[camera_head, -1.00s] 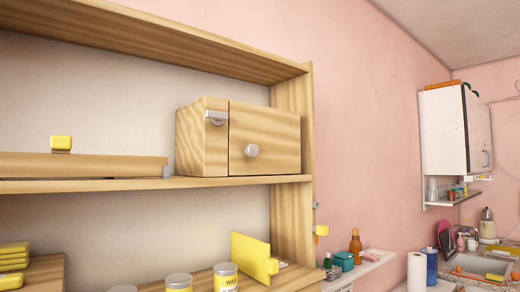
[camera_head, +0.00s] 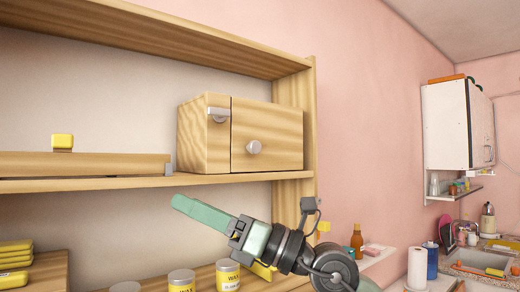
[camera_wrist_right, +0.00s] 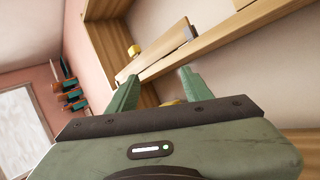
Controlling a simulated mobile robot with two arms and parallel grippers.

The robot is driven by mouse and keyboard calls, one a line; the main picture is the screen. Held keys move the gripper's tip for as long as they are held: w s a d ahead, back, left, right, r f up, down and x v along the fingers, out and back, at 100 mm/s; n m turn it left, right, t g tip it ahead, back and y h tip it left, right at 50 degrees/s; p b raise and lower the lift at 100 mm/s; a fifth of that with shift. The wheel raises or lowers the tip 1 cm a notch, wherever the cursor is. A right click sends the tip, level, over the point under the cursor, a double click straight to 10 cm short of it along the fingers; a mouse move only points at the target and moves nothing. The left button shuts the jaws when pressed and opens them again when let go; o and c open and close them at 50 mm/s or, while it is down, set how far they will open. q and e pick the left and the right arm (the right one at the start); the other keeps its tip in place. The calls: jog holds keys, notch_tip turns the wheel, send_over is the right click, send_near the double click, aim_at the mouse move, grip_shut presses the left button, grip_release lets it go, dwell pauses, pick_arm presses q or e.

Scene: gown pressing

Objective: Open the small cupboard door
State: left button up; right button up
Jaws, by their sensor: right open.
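The small wooden cupboard (camera_head: 240,135) stands on the upper shelf at its right end. Its door (camera_head: 267,130) has a round grey knob (camera_head: 253,147) and looks shut. A grey metal latch (camera_head: 218,114) sits at the top of the narrower left part, near the door's edge. My left gripper is not in view.
The shelf edge (camera_head: 90,185) lies just above my right gripper. A wooden board (camera_head: 85,165) with a yellow block (camera_head: 62,142) is left of the cupboard. Wax tins (camera_head: 181,281) stand below. The space before the cupboard door is free.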

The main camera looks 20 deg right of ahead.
jog(key=w+d+r+t+h, duration=0.3)
jog(key=d+r+h, duration=0.1)
jog(key=d+h, duration=0.1)
jog(key=m+t+h, duration=0.2)
jog(key=t+h, duration=0.2)
jog(key=h, duration=0.4)
send_near(257, 148)
jog(key=p+x, duration=0.4)
jog(key=x, duration=0.3)
jog(key=shift+w+a+r, duration=0.15)
jog(key=shift+w, duration=0.1)
jog(key=shift+w+a, duration=0.2)
jog(key=shift+w, duration=0.3)
grip_shut()
